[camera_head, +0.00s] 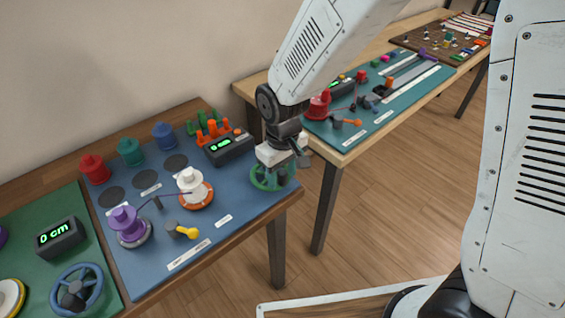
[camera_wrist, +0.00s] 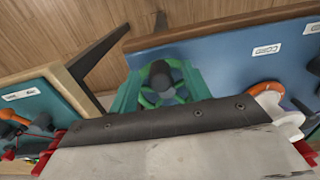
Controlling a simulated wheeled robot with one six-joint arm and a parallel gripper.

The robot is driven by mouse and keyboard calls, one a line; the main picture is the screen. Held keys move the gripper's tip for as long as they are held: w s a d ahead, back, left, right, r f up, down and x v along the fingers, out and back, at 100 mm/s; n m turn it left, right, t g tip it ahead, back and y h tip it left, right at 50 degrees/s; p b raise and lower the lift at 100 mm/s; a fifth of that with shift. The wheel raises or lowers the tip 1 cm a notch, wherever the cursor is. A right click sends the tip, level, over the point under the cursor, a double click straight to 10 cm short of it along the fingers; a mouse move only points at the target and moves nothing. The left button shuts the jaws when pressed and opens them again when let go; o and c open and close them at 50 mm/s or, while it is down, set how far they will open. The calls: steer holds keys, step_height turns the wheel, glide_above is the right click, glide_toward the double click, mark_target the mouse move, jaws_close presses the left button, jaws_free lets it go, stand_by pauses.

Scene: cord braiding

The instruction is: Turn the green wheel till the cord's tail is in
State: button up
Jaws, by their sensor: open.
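The green wheel (camera_head: 262,182) sits at the right edge of the blue board, partly hidden by my gripper (camera_head: 283,160), which is right over it. In the wrist view, the green wheel (camera_wrist: 148,97) shows with its dark hub and knob, beyond the pale gripper body. A thin purple cord (camera_head: 172,194) runs from the purple spool (camera_head: 127,225) past a small post to the white spool (camera_head: 194,188) on an orange base. I cannot make out its tail.
A black box with a green display (camera_head: 229,148) stands behind the wheel; its digits are unclear. Red, teal and blue spools (camera_head: 163,137) line the back. A yellow-handled lever (camera_head: 186,232) is in front. A green board with a blue wheel (camera_head: 77,290) lies left, a teal board (camera_head: 385,115) right.

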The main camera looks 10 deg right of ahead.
steer(key=shift+f, duration=0.15)
jaws_close()
stand_by(0.9)
